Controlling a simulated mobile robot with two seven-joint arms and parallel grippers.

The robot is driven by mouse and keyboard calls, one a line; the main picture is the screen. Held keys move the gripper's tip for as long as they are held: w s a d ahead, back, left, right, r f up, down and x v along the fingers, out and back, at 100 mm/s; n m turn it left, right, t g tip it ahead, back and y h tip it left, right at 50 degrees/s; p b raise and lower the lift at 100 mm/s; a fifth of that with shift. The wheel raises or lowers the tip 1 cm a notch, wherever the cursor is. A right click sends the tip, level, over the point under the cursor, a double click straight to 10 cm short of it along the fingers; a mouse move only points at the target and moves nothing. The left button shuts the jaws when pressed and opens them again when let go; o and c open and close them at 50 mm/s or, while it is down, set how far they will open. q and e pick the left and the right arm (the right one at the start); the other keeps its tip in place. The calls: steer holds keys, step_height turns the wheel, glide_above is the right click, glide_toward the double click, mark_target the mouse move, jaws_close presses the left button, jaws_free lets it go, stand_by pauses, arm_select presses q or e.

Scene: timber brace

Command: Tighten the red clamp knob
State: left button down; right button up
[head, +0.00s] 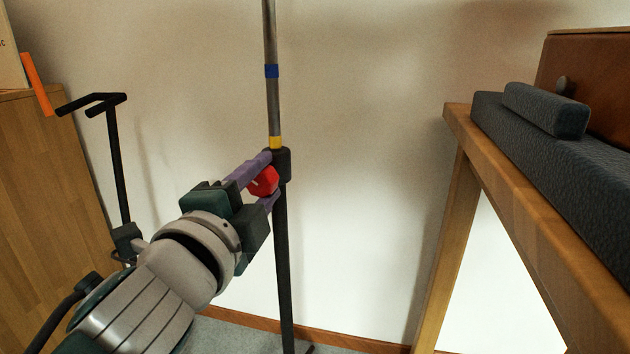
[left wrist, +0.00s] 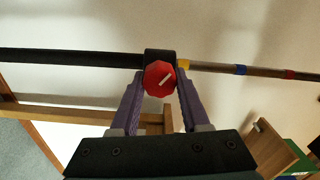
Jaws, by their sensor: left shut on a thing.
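The red clamp knob (head: 264,181) sits on the black collar (head: 282,163) of an upright pole in the head view. It also shows in the left wrist view (left wrist: 159,79), faceted, with a white mark slanting up to the right. My left gripper (head: 262,180) is shut on the knob, with one purple finger on each side of it. In the left wrist view the fingers reach up to the knob's two sides. The thinner metal tube (head: 272,100) rises from the collar, with a yellow band just above the collar and a blue band higher up. My right gripper does not show.
A wooden frame (head: 520,215) with dark grey padding (head: 550,130) stands at the right. A wooden cabinet (head: 50,200) and a black T-shaped handle (head: 112,150) are at the left. Bare wall lies behind the pole, with open space between pole and frame.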

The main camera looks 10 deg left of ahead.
arm_select(q)
steer(key=m, duration=0.5)
steer(key=shift+f+m+b, duration=0.1)
steer(key=shift+m+b, duration=0.2)
steer(key=shift+b, duration=0.05)
steer(key=m, duration=0.5)
steer(key=shift+m, duration=0.3)
steer(key=shift+c, duration=1.9)
jaws_free()
steer(key=shift+f, duration=0.1)
steer(key=s, duration=1)
steer(key=shift+a, duration=0.2)
